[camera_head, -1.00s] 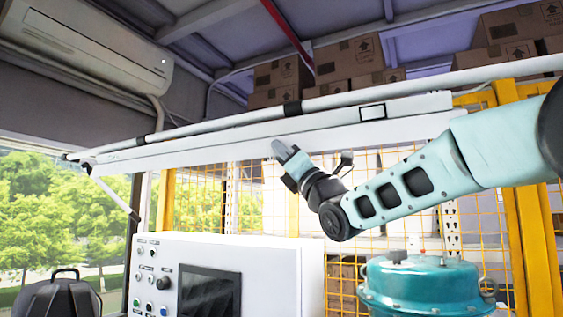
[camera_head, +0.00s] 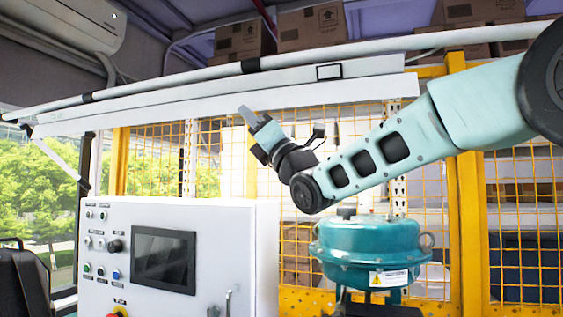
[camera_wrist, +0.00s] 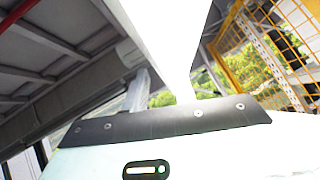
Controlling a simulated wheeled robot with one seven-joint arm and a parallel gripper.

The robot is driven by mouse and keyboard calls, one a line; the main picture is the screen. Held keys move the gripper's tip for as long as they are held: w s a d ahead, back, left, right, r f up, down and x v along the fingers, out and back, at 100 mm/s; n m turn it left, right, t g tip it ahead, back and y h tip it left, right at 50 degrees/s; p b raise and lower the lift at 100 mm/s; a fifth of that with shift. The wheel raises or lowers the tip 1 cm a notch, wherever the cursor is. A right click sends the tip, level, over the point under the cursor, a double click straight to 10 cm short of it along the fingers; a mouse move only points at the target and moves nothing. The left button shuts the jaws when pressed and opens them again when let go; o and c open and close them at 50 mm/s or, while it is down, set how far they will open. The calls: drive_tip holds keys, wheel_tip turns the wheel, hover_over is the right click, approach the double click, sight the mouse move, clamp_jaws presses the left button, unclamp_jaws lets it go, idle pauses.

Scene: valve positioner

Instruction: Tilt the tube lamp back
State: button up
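The tube lamp (camera_head: 180,104) is a long white bar slanting across the upper part of the head view, its right end higher than its left. A round pale tube runs along its top. My gripper (camera_head: 247,116) points up and left, its grey tip at the lamp's lower edge in the picture; I cannot tell whether they touch. In the wrist view the lamp (camera_wrist: 168,35) is a glaring white shape close above. One grey finger (camera_wrist: 137,92) shows at its left edge; a second finger is not clear, so the opening cannot be read.
A white control cabinet (camera_head: 235,255) with buttons and a screen stands below left. A teal valve actuator (camera_head: 370,240) stands below my arm. A yellow mesh fence (camera_head: 455,180) is behind. Cardboard boxes (camera_head: 312,27) sit above, and an air conditioner (camera_head: 65,22) hangs upper left.

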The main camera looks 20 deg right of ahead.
drive_tip(key=b+v, duration=0.5)
drive_tip(key=v, duration=0.7)
drive_tip(key=shift+s+d+f, duration=0.15)
drive_tip(key=shift+s, duration=0.05)
drive_tip(key=w+a+f+m+g+h, duration=0.1)
drive_tip(key=a+f+m+g+h, duration=0.2)
drive_tip(key=f+m, duration=0.4)
drive_tip(key=w+a+f+m+g+h, duration=0.15)
drive_tip(key=f+m+h, duration=0.3)
drive_tip(key=f, duration=0.55)
drive_tip(key=s+a+f+m+g+h, duration=0.1)
drive_tip(key=s+f+m+g+h, duration=0.2)
drive_tip(key=f, duration=0.5)
drive_tip(key=s+a+f+m+g, duration=0.2)
drive_tip(key=s+f+m+g, duration=0.1)
drive_tip(key=s+f+m, duration=0.4)
drive_tip(key=s+d+f+m+g+h, duration=0.2)
drive_tip(key=s+d+f+m+g, duration=0.1)
drive_tip(key=s+f, duration=0.5)
drive_tip(key=s+d+f+m+g+h, duration=0.3)
drive_tip(key=s+f+m+g, duration=0.3)
drive_tip(key=s, duration=0.6)
drive_tip(key=shift+s+f+g, duration=0.4)
drive_tip(key=shift+f+g, duration=0.15)
drive_tip(key=shift+f, duration=0.35)
drive_tip(key=shift+d+m+h, duration=0.1)
drive_tip(key=shift+m+h, duration=0.15)
